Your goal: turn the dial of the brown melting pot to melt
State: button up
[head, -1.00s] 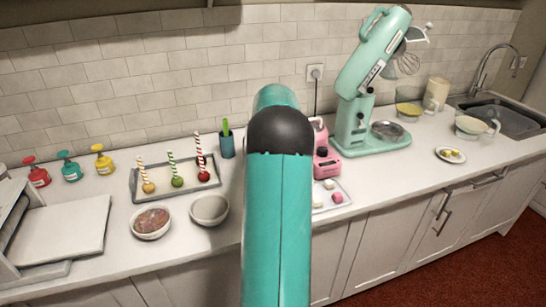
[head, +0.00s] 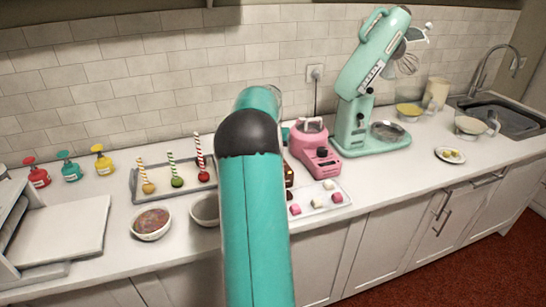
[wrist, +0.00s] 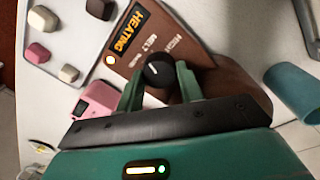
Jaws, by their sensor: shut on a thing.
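The brown melting pot (wrist: 200,52) fills the upper middle of the wrist view. Its panel has a lit orange HEATING display (wrist: 131,30) and the labels MELT and HIGH. Its black dial (wrist: 157,71) carries a short white mark beside these labels; I cannot tell exactly which label the mark meets. My gripper (wrist: 159,82) has its two green fingers on either side of the dial, shut on it. In the head view only a sliver of the brown pot (head: 289,176) shows beside my arm, which hides the rest and my gripper.
A pink melting pot (head: 318,155) stands right of the brown one, with a tray (head: 326,205) of pink, white and brown pieces in front. A green stand mixer (head: 352,120) is behind right. A bowl (head: 204,208) and candy-apple tray (head: 139,190) lie left.

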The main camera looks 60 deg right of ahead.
jog(key=shift+m, duration=0.6)
jog(key=o, duration=1)
jog(key=r, duration=1.4)
jog(key=shift+w, duration=0.4)
